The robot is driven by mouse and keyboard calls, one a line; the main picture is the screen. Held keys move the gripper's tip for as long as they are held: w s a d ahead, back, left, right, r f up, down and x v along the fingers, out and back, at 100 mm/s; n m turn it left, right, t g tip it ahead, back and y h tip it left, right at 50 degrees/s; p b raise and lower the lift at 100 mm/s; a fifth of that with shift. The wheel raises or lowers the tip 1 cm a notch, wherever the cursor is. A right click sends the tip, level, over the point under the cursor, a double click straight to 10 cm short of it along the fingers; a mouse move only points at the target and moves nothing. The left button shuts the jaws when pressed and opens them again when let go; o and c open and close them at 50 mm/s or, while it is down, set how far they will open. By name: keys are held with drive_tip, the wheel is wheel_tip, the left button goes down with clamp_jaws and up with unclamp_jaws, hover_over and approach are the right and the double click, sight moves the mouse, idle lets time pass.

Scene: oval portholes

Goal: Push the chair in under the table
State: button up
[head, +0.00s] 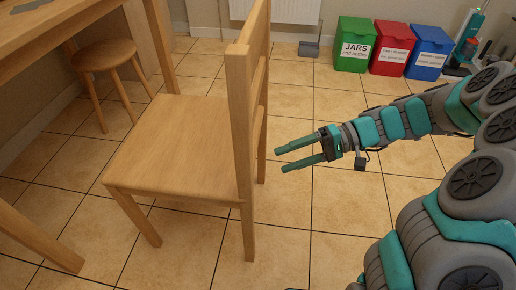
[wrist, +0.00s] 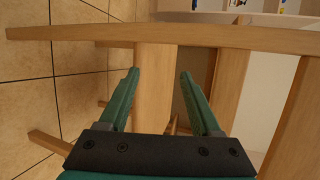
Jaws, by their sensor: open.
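A light wooden chair (head: 185,148) stands upright on the tiled floor, its seat toward the table and its back on the right. The wooden table (head: 50,25) is at the left, with only part of its top and legs in view. My gripper (head: 283,157) is open and empty to the right of the chair back, pointing left at it with a small gap. In the wrist view my gripper's fingers (wrist: 158,80) are apart, and wooden parts of the chair (wrist: 153,85) show between and beyond them. Whether they touch the wood is unclear there.
A small wooden stool (head: 108,70) stands partly under the table. Green (head: 355,44), red (head: 393,49) and blue (head: 428,52) bins line the back wall, right of a white radiator (head: 280,10) and a grey dustpan (head: 309,47). The floor around the chair is clear.

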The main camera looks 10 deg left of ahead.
sight(254, 140)
drive_tip(key=w+d+f+m+t+y+b, duration=0.2)
drive_tip(key=w+d+f+t+y, duration=0.35)
drive_tip(key=w, duration=0.45)
drive_tip(key=shift+g+h, duration=0.45)
drive_tip(key=shift+h, duration=0.2)
drive_tip(key=shift+w+a+f+b, duration=0.1)
drive_tip(key=shift+a+f+b, duration=0.3)
drive_tip(key=shift+a, duration=2.2)
drive_tip(key=shift+w+a+f+b, duration=0.15)
drive_tip(key=shift+a+b, duration=0.4)
drive_tip(key=shift+a, duration=2.1)
drive_tip(key=shift+w+a+f+b, duration=0.1)
drive_tip(key=shift+a+f+b, duration=0.3)
drive_tip(key=shift+a, duration=2.2)
drive_tip(key=shift+r, duration=0.1)
clamp_jaws()
